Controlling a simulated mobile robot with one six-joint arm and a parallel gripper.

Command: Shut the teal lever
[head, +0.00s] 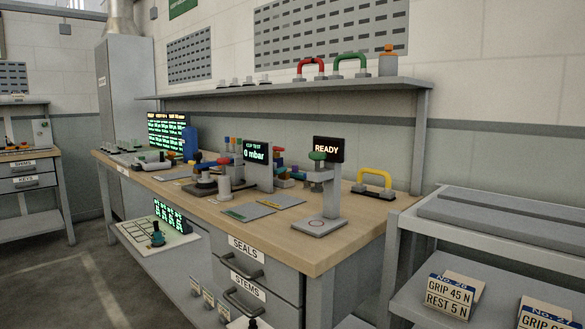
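A small dark-teal upright piece (157,238) stands on a pale board (178,240) at the lower left of the workbench, in front of a small green-text screen (169,214). It may be the teal lever, but it is too small to tell its shape or whether it is open or shut. Other small levers or handles on the bench top are also too small to sort out by colour.
The wooden workbench (285,238) carries a READY display (328,149), a "0 mbar" display (256,152), a yellow handle (376,177) and flat grey plates. Drawers marked SEALS and STEMS sit below. A grey cart (470,240) with label blocks stands at right. Floor at left is open.

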